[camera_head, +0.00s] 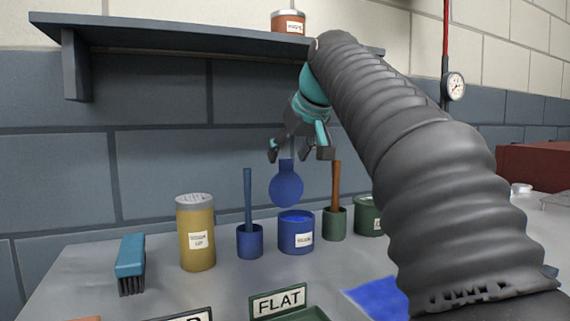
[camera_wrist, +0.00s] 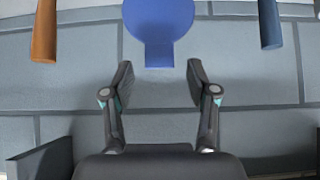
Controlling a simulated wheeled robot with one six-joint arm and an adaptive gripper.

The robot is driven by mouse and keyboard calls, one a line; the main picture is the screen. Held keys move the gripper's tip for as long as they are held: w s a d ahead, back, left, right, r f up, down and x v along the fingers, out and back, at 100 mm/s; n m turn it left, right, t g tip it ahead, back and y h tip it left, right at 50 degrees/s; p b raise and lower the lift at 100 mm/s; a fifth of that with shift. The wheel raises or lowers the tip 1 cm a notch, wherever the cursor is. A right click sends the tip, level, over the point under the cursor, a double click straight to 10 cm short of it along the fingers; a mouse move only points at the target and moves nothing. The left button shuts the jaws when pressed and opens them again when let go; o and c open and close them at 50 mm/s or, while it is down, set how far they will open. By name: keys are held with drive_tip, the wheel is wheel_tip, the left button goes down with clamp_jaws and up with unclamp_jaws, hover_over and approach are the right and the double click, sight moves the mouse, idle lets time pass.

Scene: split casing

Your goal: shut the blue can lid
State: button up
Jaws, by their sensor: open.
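The blue can (camera_head: 297,236) stands on the bench with a white label, its top open. Its round blue lid (camera_head: 286,187) stands upright above the can's rear, with a short tab at its top. The lid also shows at the top of the wrist view (camera_wrist: 158,22), tab pointing down the picture. My gripper (camera_head: 299,154) is open and empty just above the lid. In the wrist view its fingertips (camera_wrist: 160,78) are apart to either side of the tab's end. I cannot tell whether either finger touches the tab.
A blue pot (camera_head: 250,242) with a blue handle stands left of the can, and a green pot (camera_head: 335,225) with a brown handle right. A yellow canister (camera_head: 196,233), a brush (camera_head: 131,262) and a FLAT sign (camera_head: 279,301) are near. A shelf (camera_head: 180,35) runs above.

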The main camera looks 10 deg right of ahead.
drive_tip(key=shift+x, duration=1.35)
clamp_jaws()
